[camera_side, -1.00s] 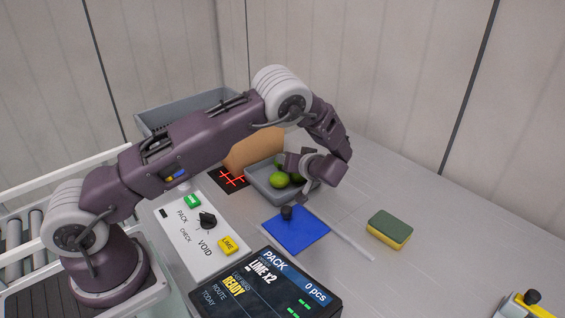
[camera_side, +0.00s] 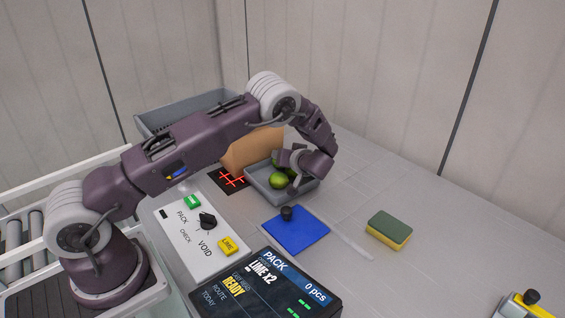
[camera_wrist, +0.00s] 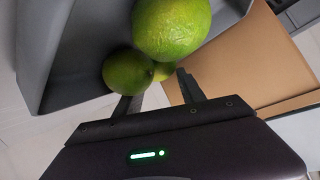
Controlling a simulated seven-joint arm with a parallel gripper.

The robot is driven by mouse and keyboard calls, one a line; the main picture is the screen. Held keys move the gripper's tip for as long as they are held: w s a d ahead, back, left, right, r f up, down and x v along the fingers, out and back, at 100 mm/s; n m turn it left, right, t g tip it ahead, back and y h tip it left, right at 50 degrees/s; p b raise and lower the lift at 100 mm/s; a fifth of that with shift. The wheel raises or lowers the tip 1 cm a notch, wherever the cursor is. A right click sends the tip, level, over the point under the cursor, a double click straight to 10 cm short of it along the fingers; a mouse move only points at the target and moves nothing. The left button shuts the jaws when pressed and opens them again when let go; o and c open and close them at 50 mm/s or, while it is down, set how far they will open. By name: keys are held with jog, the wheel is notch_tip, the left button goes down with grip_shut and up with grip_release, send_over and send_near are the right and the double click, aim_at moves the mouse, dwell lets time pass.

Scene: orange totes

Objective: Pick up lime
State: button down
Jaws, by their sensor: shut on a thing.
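Several green limes are at the small grey tray (camera_side: 262,194). One lime (camera_side: 279,181) shows at its front in the side view, and another shows partly behind my gripper (camera_side: 291,177). In the wrist view a large lime (camera_wrist: 172,28) is at the top, a smaller lime (camera_wrist: 127,72) is left of it, and a third lime (camera_wrist: 163,72) shows partly between the fingers. My gripper (camera_wrist: 157,88) is shut on a lime, down at the tray. The limes overlap the fingertips, so the contact is mostly hidden.
A tan box (camera_side: 252,149) stands close behind the tray. A larger grey tote (camera_side: 165,122) is at the back left. A blue pad (camera_side: 297,236) with a black knob, a sponge (camera_side: 389,230) and a control panel (camera_side: 190,240) are nearer.

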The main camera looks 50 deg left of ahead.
jog(key=shift+s+d+f, duration=0.1)
jog(key=shift+s+f, duration=0.2)
jog(key=shift+f, duration=0.25)
jog(key=shift+s+f, duration=0.25)
jog(key=shift+f, duration=0.25)
notch_tip(320, 180, up, 10)
jog(key=shift+w+r, duration=0.2)
jog(key=shift+w, duration=0.05)
jog(key=shift+c, duration=2.2)
grip_release()
jog(key=shift+d+r, duration=0.1)
jog(key=v, duration=0.6)
jog(key=shift+w, duration=0.1)
jog(key=shift+d+r, duration=0.25)
jog(key=shift+d, duration=0.1)
jog(key=c, duration=0.4)
